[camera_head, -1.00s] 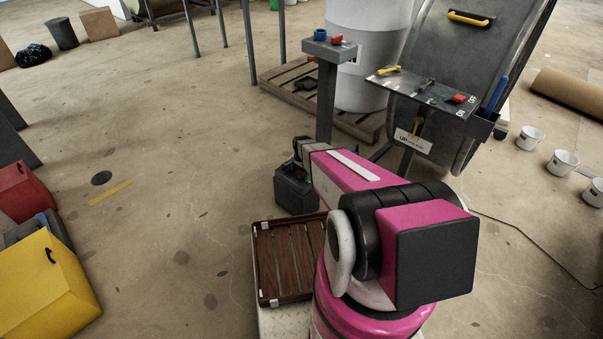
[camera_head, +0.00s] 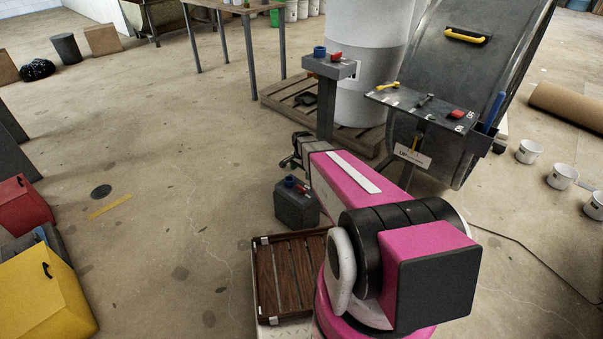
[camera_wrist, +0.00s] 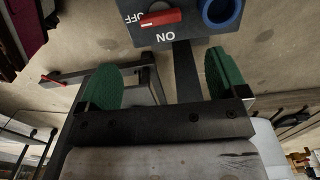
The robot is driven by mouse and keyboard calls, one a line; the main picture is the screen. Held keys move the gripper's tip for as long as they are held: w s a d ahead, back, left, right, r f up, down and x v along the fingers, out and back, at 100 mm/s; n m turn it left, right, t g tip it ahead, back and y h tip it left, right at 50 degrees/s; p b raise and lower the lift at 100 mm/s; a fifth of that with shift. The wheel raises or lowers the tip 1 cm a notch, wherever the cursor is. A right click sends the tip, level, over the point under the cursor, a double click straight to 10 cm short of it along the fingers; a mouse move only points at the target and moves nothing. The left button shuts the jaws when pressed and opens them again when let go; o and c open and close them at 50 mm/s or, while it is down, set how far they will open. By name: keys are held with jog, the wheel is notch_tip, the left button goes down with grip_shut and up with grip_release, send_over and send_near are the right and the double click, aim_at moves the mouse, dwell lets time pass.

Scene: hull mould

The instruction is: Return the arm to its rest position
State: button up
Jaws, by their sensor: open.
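My arm stretches away from the camera in the head view, with its pink forearm ending at my gripper (camera_head: 287,161). The gripper is small and dark there, above and behind a dark grey box (camera_head: 297,208) in the picture. In the wrist view my gripper (camera_wrist: 162,80) is open, its two green pads wide apart with nothing between them. Beyond the pads, the wrist view shows a grey switch head with a red lever (camera_wrist: 158,18), a blue ring (camera_wrist: 221,10) and ON/OFF lettering.
A grey pedestal (camera_head: 326,110) stands beyond my gripper, before a pallet (camera_head: 285,98) and white drum (camera_head: 368,60). A tool shelf (camera_head: 425,103) and large grey mould (camera_head: 470,70) stand right. A slatted wooden tray (camera_head: 262,285) is near my base.

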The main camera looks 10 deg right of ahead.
jog(key=s+r+n, duration=1.1)
jog(key=s+r, duration=0.6)
jog(key=s, duration=0.4)
jog(key=shift+s, duration=0.15)
jog(key=shift+d, duration=0.1)
